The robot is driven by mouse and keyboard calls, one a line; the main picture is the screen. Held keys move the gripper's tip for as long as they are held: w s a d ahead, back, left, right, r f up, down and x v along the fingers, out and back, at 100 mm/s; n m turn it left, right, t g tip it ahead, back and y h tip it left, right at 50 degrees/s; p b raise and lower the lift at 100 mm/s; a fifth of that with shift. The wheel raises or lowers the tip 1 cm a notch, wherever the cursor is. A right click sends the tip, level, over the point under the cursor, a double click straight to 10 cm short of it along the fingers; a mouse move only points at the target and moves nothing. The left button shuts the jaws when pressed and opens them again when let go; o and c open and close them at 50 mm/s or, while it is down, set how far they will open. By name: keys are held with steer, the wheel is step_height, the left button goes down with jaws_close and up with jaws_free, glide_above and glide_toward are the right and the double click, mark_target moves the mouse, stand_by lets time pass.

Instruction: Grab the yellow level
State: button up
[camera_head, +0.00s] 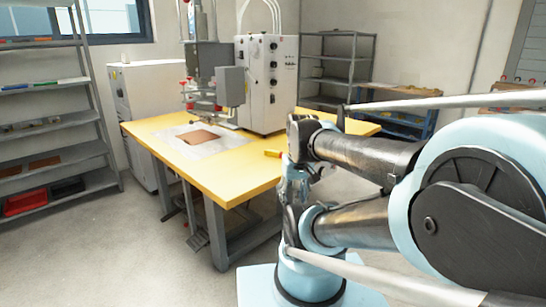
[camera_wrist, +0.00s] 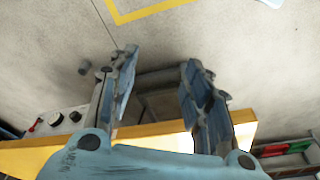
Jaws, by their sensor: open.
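A small yellow block, which looks like the level (camera_head: 273,153), lies on the yellow tabletop near its right front edge in the head view. It nearly blends with the table and sits just left of my arm. I do not make it out in the wrist view. In the wrist view my gripper (camera_wrist: 158,68) is open, with nothing between its two fingers. Floor and grey structure show beyond them. I cannot clearly pick out the fingers in the head view.
The yellow table (camera_head: 228,180) carries a white welding machine (camera_head: 270,85) and a brown sheet (camera_head: 199,137) on a pale mat. A grey shelf rack (camera_head: 50,125) stands at left, another rack (camera_head: 338,65) behind. Floor at front left is clear.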

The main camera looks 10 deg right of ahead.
steer(key=w+d+r+n+y, duration=0.1)
steer(key=w+r+n, duration=0.1)
steer(key=w+r, duration=0.5)
steer(key=w+d+r+n+y, duration=0.1)
steer(key=w+r+n, duration=0.15)
steer(key=w, duration=0.85)
steer(key=w+d+r+n+y, duration=0.1)
steer(key=w+r+n, duration=0.3)
steer(key=w, duration=0.5)
steer(key=n, duration=0.1)
glide_above(274, 151)
steer(key=s+d, duration=0.1)
steer(key=d, duration=0.1)
steer(key=shift+t+y, duration=0.3)
step_height(274, 151, down, 10)
steer(key=shift+r, duration=0.1)
steer(key=shift+x, duration=2.65)
steer(key=shift+s, duration=0.1)
jaws_close()
